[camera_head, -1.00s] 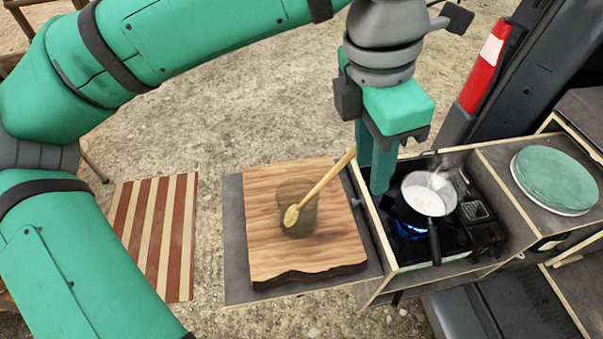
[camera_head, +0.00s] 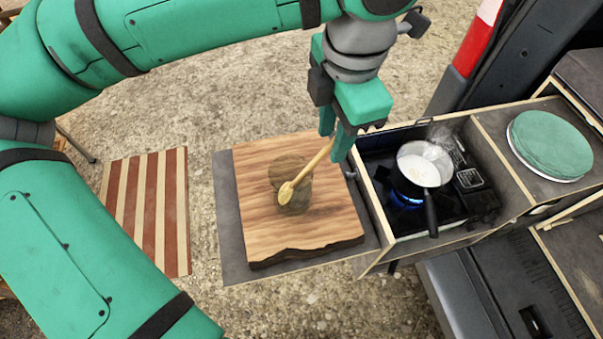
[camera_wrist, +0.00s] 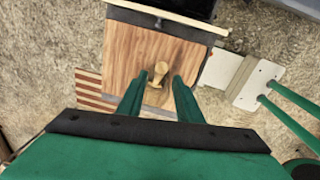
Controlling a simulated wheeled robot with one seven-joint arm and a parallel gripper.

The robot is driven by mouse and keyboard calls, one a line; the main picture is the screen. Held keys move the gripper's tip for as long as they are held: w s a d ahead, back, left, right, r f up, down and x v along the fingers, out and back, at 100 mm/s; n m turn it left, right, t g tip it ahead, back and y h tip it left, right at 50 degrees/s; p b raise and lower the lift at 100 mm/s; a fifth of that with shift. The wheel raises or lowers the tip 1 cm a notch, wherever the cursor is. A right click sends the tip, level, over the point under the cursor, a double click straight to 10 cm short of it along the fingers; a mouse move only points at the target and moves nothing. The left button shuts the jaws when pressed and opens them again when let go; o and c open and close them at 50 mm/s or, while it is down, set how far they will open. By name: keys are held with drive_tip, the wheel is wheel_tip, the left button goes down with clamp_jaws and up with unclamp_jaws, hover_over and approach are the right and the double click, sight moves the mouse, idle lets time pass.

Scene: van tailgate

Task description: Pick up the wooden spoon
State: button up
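My gripper (camera_head: 334,148) is at the board's upper right edge, by the handle's upper end. In the wrist view, my gripper (camera_wrist: 155,80) has its two fingers apart, with the spoon (camera_wrist: 158,72) showing in the gap between the tips. The head view does not show clearly whether the fingers touch the handle.
A pan (camera_head: 424,170) with pale contents steams on a lit stove (camera_head: 402,213) just right of the board. A stack of green plates (camera_head: 548,145) stands farther right. A striped cloth or stool top (camera_head: 147,209) is at the left. Bare gravel lies behind.

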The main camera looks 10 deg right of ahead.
sight(331, 141)
drive_tip(key=shift+w+f, duration=0.2)
drive_tip(key=shift+f, duration=0.65)
drive_tip(key=shift+w+f, duration=0.15)
drive_tip(key=shift+f, duration=0.7)
clamp_jaws()
